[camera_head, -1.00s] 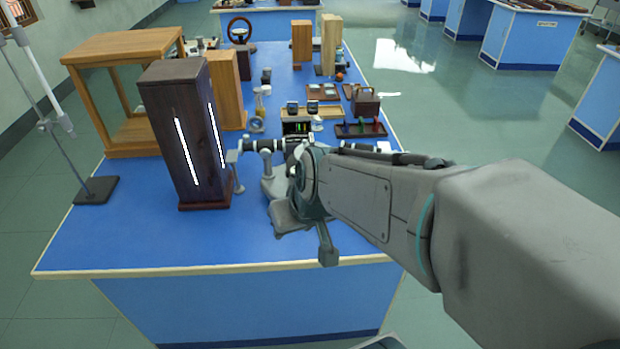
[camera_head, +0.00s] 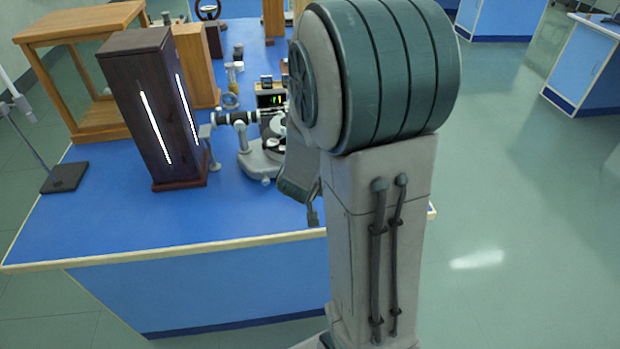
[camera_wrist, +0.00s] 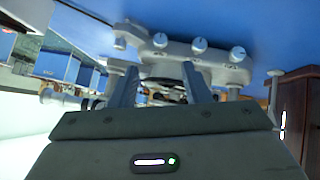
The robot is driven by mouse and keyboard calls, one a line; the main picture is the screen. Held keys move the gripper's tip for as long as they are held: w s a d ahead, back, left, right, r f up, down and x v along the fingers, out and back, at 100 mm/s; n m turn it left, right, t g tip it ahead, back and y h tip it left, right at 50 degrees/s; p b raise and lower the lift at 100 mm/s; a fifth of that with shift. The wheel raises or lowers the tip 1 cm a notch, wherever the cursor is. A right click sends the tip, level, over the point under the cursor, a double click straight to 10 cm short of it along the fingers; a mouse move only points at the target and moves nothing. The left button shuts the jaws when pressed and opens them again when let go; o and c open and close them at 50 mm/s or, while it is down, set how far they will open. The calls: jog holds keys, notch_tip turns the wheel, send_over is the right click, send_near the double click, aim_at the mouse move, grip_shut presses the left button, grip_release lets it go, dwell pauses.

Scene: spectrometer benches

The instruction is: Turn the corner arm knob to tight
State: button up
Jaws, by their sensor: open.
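The grey spectrometer (camera_head: 262,160) stands on the blue bench, partly hidden behind my arm in the head view. In the head view my arm mostly hides the gripper.
A tall dark lamp box (camera_head: 150,110) with bright slits stands just left of the spectrometer. Behind it are a wooden frame stand (camera_head: 75,60) and a wooden block (camera_head: 195,65). The blue bench (camera_head: 120,220) is clear at its front. A rod stand (camera_head: 65,178) stands at left.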

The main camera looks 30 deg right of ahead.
jog(key=b+x, duration=0.2)
jog(key=x, duration=0.8)
jog(key=shift+w+f, duration=0.1)
jog(key=shift+w, duration=0.1)
grip_shut()
